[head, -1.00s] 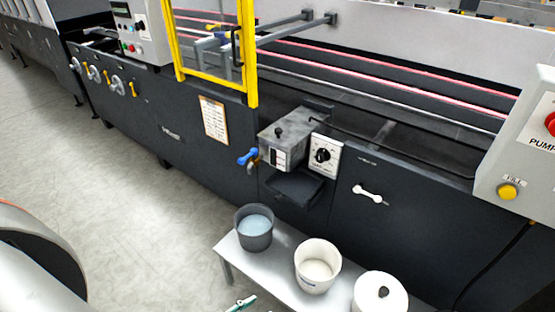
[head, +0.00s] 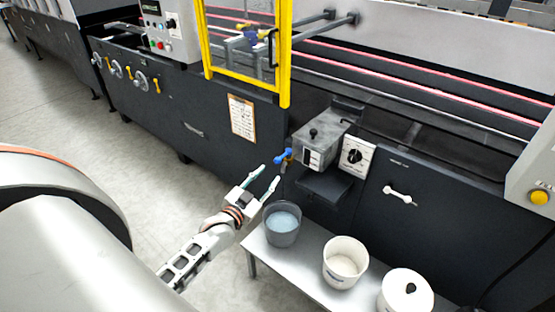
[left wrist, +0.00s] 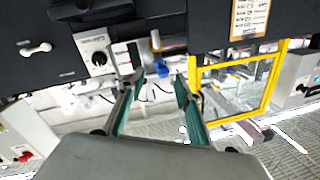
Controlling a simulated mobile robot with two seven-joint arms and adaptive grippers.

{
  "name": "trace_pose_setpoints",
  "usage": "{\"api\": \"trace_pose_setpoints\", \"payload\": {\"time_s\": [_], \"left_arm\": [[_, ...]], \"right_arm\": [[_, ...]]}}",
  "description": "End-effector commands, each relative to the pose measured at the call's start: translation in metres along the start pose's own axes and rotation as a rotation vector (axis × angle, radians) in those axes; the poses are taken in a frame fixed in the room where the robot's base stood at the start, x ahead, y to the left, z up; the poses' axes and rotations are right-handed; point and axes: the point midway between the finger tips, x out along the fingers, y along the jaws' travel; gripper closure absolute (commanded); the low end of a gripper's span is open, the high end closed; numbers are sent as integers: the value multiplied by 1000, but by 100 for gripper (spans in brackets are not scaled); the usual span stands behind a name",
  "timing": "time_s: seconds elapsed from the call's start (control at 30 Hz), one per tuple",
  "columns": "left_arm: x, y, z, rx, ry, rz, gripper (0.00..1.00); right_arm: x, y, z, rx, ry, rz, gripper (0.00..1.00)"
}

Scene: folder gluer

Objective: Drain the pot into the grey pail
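The pot (head: 318,148) is a grey metal box with a black lid knob, mounted on the machine's dark front. A drain valve with a blue handle (head: 283,156) sticks out from its left side; the handle also shows in the left wrist view (left wrist: 163,69). The grey pail (head: 283,238) stands on the bench below and holds pale blue liquid. My left gripper (head: 269,175) is open and empty, just left of and below the blue handle, above the pail's left side. Its fingers (left wrist: 158,92) are spread apart in the left wrist view. My right gripper is out of view.
A white pail (head: 345,266) and a lidded white container (head: 406,293) stand right of the grey pail on the bench (head: 311,264). A dial box (head: 356,156) sits beside the pot. A yellow guard frame (head: 285,55) rises above left. The floor at left is clear.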

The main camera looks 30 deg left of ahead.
Motion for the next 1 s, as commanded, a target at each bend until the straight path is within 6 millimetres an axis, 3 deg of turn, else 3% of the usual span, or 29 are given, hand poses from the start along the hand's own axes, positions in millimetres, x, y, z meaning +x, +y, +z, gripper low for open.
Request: {"api": "trace_pose_setpoints", "payload": {"time_s": [0.1, 0.6, 1.0], "left_arm": [[9, -9, -4, 3, 12, -17, 66], [73, -10, -4, 3, 12, -16, 66], [83, -10, -4, 3, 11, -16, 66]], "right_arm": [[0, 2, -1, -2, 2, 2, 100], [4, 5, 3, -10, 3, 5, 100], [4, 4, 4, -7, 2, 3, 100]]}}
